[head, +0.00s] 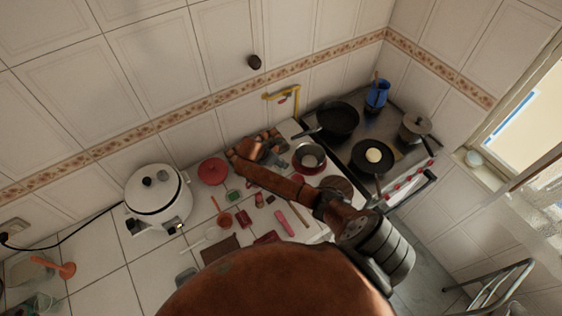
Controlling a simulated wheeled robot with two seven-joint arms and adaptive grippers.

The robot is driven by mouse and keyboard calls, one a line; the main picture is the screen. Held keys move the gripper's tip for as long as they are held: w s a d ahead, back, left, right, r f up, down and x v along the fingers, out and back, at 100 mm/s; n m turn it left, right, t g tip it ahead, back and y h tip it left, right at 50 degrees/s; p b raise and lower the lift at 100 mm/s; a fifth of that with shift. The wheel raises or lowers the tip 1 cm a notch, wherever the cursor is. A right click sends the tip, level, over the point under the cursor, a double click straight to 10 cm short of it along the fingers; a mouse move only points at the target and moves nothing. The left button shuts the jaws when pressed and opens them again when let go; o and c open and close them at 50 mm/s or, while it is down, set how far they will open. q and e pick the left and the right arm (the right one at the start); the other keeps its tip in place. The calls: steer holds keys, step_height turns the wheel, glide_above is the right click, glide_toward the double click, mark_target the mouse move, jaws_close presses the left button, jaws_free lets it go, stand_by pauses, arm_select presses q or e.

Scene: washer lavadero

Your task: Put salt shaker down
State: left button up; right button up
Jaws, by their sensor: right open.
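My right arm reaches across the white tiled counter (95,290) from the lower right. Its gripper (276,155) is open, near the wall behind the counter, left of the stove. The gripper is small and partly covered by my own wrist. I cannot single out the salt shaker. Several small items lie on the counter in front of my forearm, and some of the counter is hidden behind the arm. My left gripper is not in view.
A white round cooker (157,197) stands left, with a red round item (212,171) to its right. A red pot (308,158) is close right of the gripper. The stove (405,165) holds a dark pan (338,119) and a smaller pan (372,160). Free counter lies left.

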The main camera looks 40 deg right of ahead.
steer(key=v, duration=1)
steer(key=shift+b, duration=0.35)
